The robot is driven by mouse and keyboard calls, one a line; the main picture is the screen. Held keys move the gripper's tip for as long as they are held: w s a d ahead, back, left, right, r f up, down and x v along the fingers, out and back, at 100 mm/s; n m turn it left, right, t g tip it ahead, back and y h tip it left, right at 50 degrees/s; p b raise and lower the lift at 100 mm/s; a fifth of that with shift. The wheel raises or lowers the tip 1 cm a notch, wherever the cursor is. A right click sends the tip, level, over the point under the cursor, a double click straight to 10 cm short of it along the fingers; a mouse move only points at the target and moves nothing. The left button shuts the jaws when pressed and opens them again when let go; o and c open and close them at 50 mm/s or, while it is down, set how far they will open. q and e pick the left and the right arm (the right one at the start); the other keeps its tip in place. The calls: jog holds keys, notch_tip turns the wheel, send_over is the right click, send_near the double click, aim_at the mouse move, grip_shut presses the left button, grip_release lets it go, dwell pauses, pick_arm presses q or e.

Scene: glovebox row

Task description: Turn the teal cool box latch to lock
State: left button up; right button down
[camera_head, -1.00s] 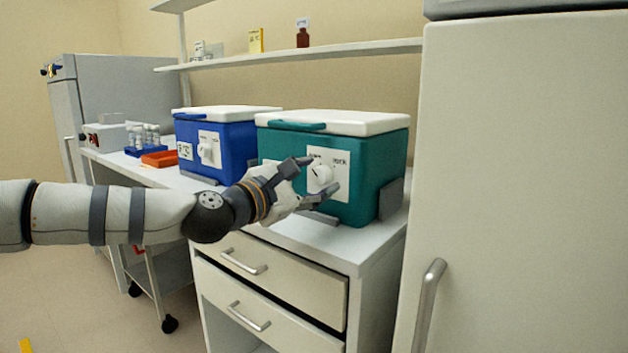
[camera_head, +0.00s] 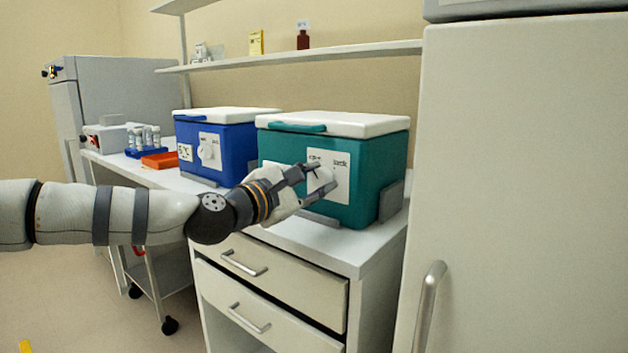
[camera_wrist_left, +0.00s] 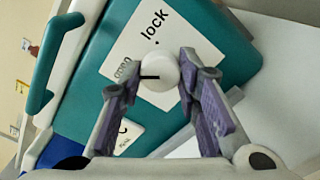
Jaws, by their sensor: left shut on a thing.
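The teal cool box (camera_head: 355,205) stands on the counter with its white lid closed. Its latch is a round white knob (camera_wrist_left: 162,70) on a white label (camera_wrist_left: 185,30) that reads "lock" and "open". A dark mark on the knob lies on its left side in the left wrist view, nearer the word "open" than "lock". My left gripper (camera_head: 326,177) is in front of the box, and its two fingers are shut on the knob from both sides, as the left wrist view (camera_wrist_left: 158,80) also shows. The fingers hide part of the knob in the head view.
A blue cool box (camera_head: 235,155) with its own white knob stands to the left. Further left are an orange tray (camera_head: 162,160) and a rack of tubes (camera_head: 145,150). A shelf (camera_head: 300,54) runs above. A tall pale cabinet (camera_head: 520,180) stands close on the right.

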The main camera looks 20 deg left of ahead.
pick_arm(q)
jog(key=m, duration=0.4)
jog(key=shift+m, duration=0.3)
jog(key=m+p, duration=0.1)
jog(key=m, duration=0.2)
jog(key=shift+m, duration=0.3)
jog(key=m+p, duration=0.1)
jog(key=m, duration=0.3)
jog(key=shift+r, duration=0.1)
jog(key=shift+m+p, duration=0.7)
jog(key=shift+m, duration=1.4)
pick_arm(e)
jog(key=shift+t, duration=0.5)
jog(key=shift+w+v, duration=0.2)
jog(key=shift+v, duration=0.85)
jog(key=shift+w+v, duration=0.25)
jog(key=shift+v, duration=0.75)
pick_arm(q)
jog(key=shift+o, duration=0.2)
pick_arm(e)
jog(key=shift+f, duration=0.15)
pick_arm(q)
jog(key=o, duration=1.1)
jog(key=shift+o, duration=0.2)
